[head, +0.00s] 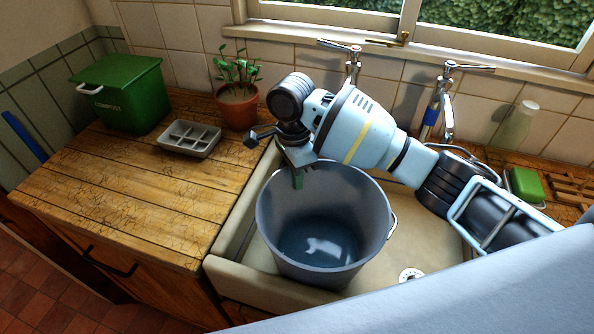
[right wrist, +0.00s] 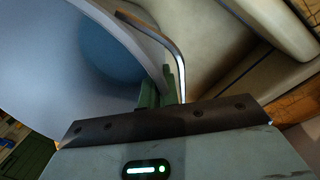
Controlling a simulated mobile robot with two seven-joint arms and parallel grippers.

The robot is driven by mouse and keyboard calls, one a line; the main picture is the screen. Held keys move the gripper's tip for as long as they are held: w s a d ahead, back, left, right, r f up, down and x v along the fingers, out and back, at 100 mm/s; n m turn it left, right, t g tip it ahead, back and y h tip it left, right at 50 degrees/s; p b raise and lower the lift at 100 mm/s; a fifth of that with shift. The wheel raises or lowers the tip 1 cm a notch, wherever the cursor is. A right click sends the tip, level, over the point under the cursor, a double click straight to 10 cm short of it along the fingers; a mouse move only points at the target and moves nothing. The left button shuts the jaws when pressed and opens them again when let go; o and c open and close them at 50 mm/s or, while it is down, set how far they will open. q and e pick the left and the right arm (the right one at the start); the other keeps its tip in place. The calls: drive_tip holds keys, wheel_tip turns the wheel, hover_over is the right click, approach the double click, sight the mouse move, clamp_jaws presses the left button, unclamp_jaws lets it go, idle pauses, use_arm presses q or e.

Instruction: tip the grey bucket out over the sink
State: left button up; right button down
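The grey bucket (head: 325,245) is in the pale sink (head: 232,255), roughly upright, with its mouth up. Dark liquid with a bright reflection shows inside it. I cannot tell whether its base rests on the sink floor. My right gripper (head: 297,178) comes down on the bucket's far left rim. In the right wrist view the green fingers (right wrist: 162,90) sit close on both sides of the rim of the bucket (right wrist: 60,70), shut on it. The bucket's metal handle (right wrist: 165,38) runs just beside the fingers. My left gripper is not in view.
A wooden counter (head: 130,205) lies left of the sink, with a green compost bin (head: 125,95), a grey compartment tray (head: 189,138) and a potted plant (head: 237,105). Taps (head: 447,100) stand behind the sink. A green sponge (head: 526,186) lies at right. The left counter's front is clear.

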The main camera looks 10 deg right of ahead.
drive_tip(key=shift+s+r+t+y, duration=0.15)
drive_tip(key=shift+r+t+y, duration=0.4)
drive_tip(key=shift+r+y, duration=0.75)
drive_tip(key=shift+s+r+t+y, duration=0.15)
drive_tip(key=shift+r+t+y, duration=0.55)
drive_tip(key=shift+r, duration=1.05)
drive_tip(key=s+d+r+t+y, duration=0.2)
drive_tip(key=s+d+r+y, duration=0.2)
drive_tip(key=d+r+y, duration=0.2)
drive_tip(key=s+d+r+n+t+y, duration=0.1)
drive_tip(key=s+d+r+t+y, duration=0.2)
drive_tip(key=d+r+y, duration=0.3)
drive_tip(key=shift+s+d+r+y, duration=0.4)
drive_tip(key=shift+d+r, duration=0.85)
drive_tip(key=shift+d, duration=0.35)
drive_tip(key=shift+t, duration=0.25)
idle(1.6)
